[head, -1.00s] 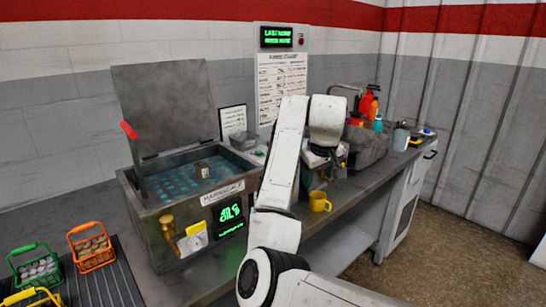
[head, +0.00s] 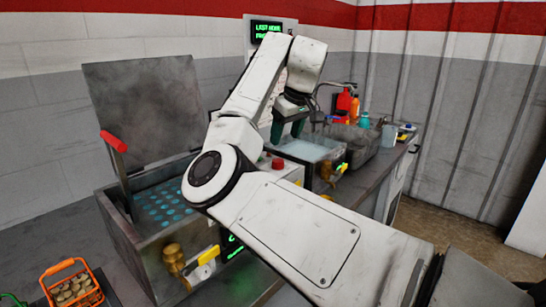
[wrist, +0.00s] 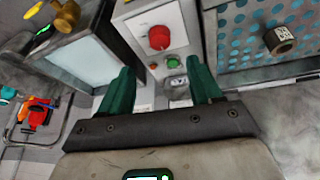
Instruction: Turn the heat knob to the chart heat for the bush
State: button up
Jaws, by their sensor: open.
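The heat knob (wrist: 158,37) is a round red dial on a white panel in the wrist view. A red knob top (head: 277,163) shows on a box between two tanks in the head view. My gripper (wrist: 160,66) is open and empty, its two green fingers pointing toward the panel, apart from the knob. In the head view my gripper (head: 288,130) hangs above the bench behind that box. The bush (wrist: 279,40), a short brown cylinder with a paper label, lies in the dotted tank. My arm mostly hides the chart.
The left tank (head: 130,235) has a raised lid (head: 145,110) with a red handle. A second tank (head: 310,150) stands right of the knob box. An orange basket (head: 72,285) is at front left. Bottles (head: 348,103) stand behind.

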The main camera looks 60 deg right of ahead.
aim_at(278, 160)
jog(key=x, duration=0.9)
jog(key=shift+f, duration=0.25)
jog(key=shift+c, duration=0.4)
jog(key=c, duration=1)
jog(key=shift+o, duration=0.2)
jog(key=shift+p, duration=0.3)
jog(key=shift+r+m+p, duration=0.15)
jog(key=shift+m+p, duration=0.25)
jog(key=shift+p, duration=0.15)
jog(key=shift+m+g+h+p, duration=0.35)
jog(key=shift+m+p, duration=0.25)
jog(key=shift+p, duration=0.25)
jog(key=m+p, duration=0.2)
jog(key=shift+w+r+m+g+h+p, duration=0.1)
jog(key=shift+m+g+h+p, duration=0.2)
jog(key=shift+g+h+p, duration=0.05)
jog(key=m+g+p, duration=0.1)
jog(key=m, duration=0.1)
jog(key=m+g+p, duration=0.1)
jog(key=m+p, duration=0.1)
jog(key=m, duration=0.1)
jog(key=shift+w+f+h, duration=0.15)
jog(key=shift+f+h, duration=0.05)
jog(key=shift+h, duration=0.2)
